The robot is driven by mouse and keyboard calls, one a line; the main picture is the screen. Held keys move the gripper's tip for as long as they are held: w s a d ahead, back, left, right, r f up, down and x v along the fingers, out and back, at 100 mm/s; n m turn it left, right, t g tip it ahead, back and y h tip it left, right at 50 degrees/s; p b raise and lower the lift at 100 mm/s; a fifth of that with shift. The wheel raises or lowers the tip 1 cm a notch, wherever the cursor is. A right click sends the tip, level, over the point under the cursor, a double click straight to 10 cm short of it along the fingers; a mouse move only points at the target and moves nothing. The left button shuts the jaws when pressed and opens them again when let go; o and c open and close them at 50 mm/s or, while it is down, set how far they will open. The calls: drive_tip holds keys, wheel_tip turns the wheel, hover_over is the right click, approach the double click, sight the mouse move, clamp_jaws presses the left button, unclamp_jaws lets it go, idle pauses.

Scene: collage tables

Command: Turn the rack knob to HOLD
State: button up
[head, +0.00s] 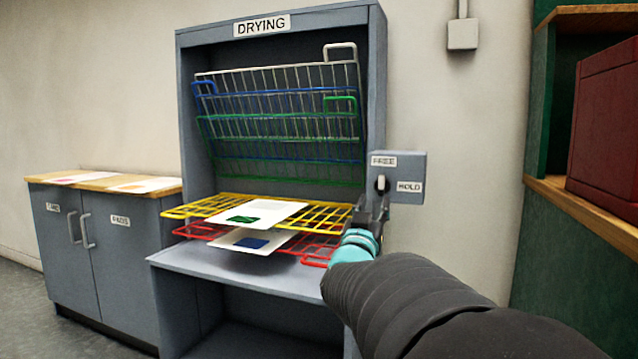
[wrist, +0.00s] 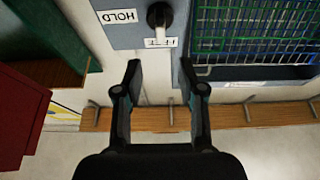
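The rack knob (head: 382,184) is a black dial with a pale pointer on a grey box (head: 408,168) fixed to the right side of the drying cabinet. Its pointer is up, toward the FREE label (head: 383,160); the HOLD label (head: 409,187) is to its right. In the wrist view, which looks upside down, the knob (wrist: 159,15) is at the top, its pointer over the FREE label (wrist: 160,42). My gripper (head: 374,212) is just below the knob in the head view. In the wrist view my gripper (wrist: 160,66) is open and empty, with the knob beyond its fingertips.
The drying cabinet (head: 279,13) has raised white, blue and green racks (head: 280,110). Lowered yellow (head: 210,203) and red racks (head: 320,243) carry prints. A green shelf with a dark red box (head: 608,130) stands at the right, low cabinets (head: 100,250) at the left.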

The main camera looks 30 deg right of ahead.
sight(381, 181)
drive_tip(key=x, duration=0.9)
drive_tip(key=shift+w+d+p, duration=0.1)
drive_tip(key=shift+w+p, duration=0.1)
drive_tip(key=shift+p, duration=0.1)
clamp_jaws()
